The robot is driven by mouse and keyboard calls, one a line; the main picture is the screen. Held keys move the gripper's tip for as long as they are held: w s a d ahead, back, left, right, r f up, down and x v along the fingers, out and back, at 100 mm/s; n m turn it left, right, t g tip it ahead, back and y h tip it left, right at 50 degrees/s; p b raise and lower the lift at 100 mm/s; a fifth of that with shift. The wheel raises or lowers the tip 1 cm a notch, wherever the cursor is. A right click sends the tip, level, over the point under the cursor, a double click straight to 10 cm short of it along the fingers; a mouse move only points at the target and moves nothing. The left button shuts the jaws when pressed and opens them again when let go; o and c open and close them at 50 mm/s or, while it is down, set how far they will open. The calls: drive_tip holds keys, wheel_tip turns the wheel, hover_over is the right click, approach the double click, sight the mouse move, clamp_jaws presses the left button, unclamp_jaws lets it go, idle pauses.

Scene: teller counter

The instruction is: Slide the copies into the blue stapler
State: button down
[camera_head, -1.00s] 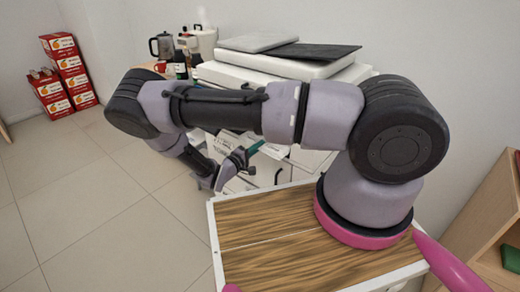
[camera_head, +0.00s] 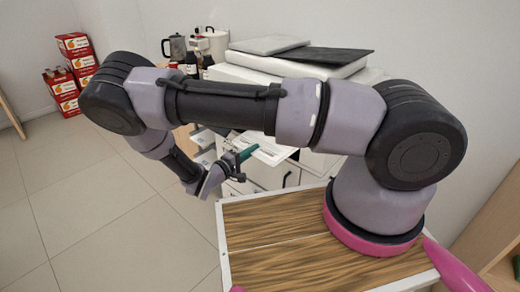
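My gripper (camera_head: 233,170) is small in the view, left of the middle, at the front of the white cabinet. A dark green, narrow thing (camera_head: 247,153) shows right at its fingertips; I cannot tell whether the fingers hold it or it lies behind them. White sheets with faint print, which look like the copies (camera_head: 271,150), lie just right of the green thing, partly under my arm. I cannot make out a blue stapler; my arm hides much of the cabinet top.
A white machine (camera_head: 290,64) with a grey and a black flat item on top stands behind my arm. A kettle (camera_head: 175,46) and bottles stand left of it. Red boxes (camera_head: 75,70) are stacked at the far left. The tiled floor (camera_head: 90,200) at left is clear.

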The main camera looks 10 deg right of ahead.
drive_tip(key=shift+s+a+r, duration=0.3)
drive_tip(key=shift+s+a, duration=0.2)
drive_tip(key=shift+a, duration=0.2)
drive_tip(key=shift+s+a+r, duration=0.35)
drive_tip(key=shift+s+a, duration=0.2)
drive_tip(key=shift+a, duration=0.15)
drive_tip(key=shift+s+a+r, duration=0.3)
drive_tip(key=shift+s+a, duration=0.2)
drive_tip(key=shift+a, duration=0.2)
